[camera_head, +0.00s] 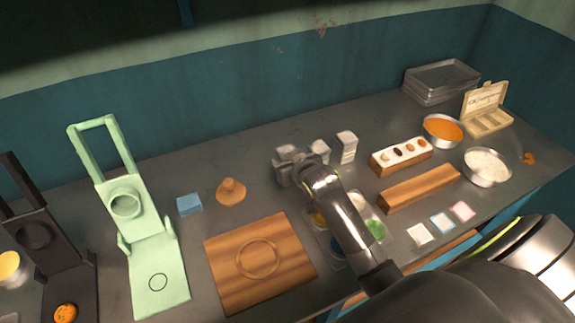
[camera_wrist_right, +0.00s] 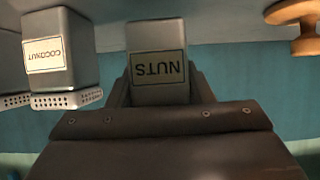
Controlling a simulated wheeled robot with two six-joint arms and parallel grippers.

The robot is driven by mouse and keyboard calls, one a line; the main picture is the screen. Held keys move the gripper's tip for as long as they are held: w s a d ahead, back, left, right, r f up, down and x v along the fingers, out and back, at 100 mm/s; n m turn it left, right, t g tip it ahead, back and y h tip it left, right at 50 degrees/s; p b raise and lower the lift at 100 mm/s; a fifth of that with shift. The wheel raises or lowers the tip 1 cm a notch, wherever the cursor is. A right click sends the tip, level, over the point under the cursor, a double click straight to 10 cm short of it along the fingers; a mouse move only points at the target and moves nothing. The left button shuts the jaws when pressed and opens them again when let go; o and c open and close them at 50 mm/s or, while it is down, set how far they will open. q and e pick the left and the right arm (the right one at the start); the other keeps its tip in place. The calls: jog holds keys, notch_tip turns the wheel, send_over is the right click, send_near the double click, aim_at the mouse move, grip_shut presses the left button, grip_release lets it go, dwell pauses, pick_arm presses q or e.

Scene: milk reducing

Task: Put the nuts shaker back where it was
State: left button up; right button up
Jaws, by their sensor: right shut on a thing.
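The nuts shaker (camera_wrist_right: 158,62) is a grey box-shaped shaker with a "NUTS" label, which reads upside down in the right wrist view. My right gripper (camera_wrist_right: 160,95) is shut on it. In the head view, my right gripper (camera_head: 290,172) is at the left end of the shaker row, and its wrist hides much of the held shaker. I cannot tell whether the shaker touches the counter. The coconut shaker (camera_wrist_right: 62,58) stands beside it, a gap apart, with its perforated end showing. Another shaker (camera_head: 347,146) stands at the right of the row. My left gripper is not in view.
A turned wooden piece (camera_head: 231,190) and a blue block (camera_head: 189,204) are left of the gripper. A wooden board (camera_head: 225,255) lies in front. A tray of coloured contents (camera_head: 388,218) sits under my right arm. Wooden holders (camera_head: 425,185) and bowls are at right.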

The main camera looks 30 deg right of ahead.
jog(key=shift+f, duration=0.9)
jog(key=shift+f, duration=0.15)
jog(key=o, duration=1.1)
jog(key=shift+c, duration=0.2)
jog(key=shift+s+r, duration=0.1)
jog(key=shift+r, duration=0.1)
jog(key=v, duration=1.1)
jog(key=shift+s+r, duration=0.2)
jog(key=shift+s, duration=0.15)
